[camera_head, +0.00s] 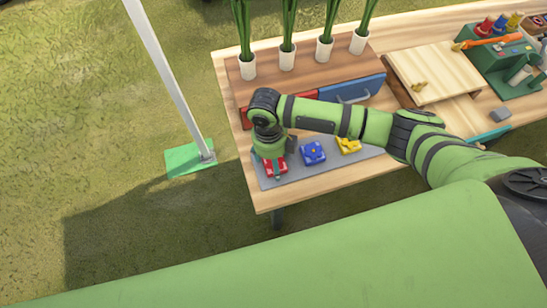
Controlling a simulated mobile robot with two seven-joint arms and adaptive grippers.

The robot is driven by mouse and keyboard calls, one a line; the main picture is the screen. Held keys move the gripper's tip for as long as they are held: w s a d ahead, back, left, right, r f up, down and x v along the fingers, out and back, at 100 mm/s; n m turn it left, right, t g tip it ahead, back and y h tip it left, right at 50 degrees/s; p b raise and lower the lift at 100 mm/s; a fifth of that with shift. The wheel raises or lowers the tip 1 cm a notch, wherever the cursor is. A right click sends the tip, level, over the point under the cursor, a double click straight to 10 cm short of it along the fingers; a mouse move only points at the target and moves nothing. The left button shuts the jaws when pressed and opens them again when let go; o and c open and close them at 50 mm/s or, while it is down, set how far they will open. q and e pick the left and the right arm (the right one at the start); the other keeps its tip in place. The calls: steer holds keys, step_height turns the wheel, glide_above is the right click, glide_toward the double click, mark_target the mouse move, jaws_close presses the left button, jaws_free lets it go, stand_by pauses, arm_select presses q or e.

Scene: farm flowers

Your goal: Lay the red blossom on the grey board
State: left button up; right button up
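The grey board (306,173) lies along the front edge of the wooden table. The red blossom (280,167) is at the board's left end, partly hidden by my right gripper. It looks to be on or just above the board; I cannot tell which. A blue blossom (313,153) and a yellow blossom (348,145) sit on the board to its right. My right gripper (273,170) points down at the red blossom; its fingers are too small and covered to show whether they are shut on it. My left gripper is not in view.
White pots with green stems (288,56) stand on a shelf at the back, above red and blue drawer fronts (351,90). A pale wooden lid or box (438,72) and a green tool holder (498,68) are at the right. A pole on a green base (190,158) stands left of the table.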

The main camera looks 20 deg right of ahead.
stand_by(0.3)
steer(key=shift+r, duration=0.25)
steer(key=shift+w+r, duration=0.1)
steer(key=shift+r, duration=0.25)
step_height(320, 180, up, 11)
steer(key=w+b, duration=0.1)
steer(key=b, duration=0.1)
steer(key=shift+a, duration=0.3)
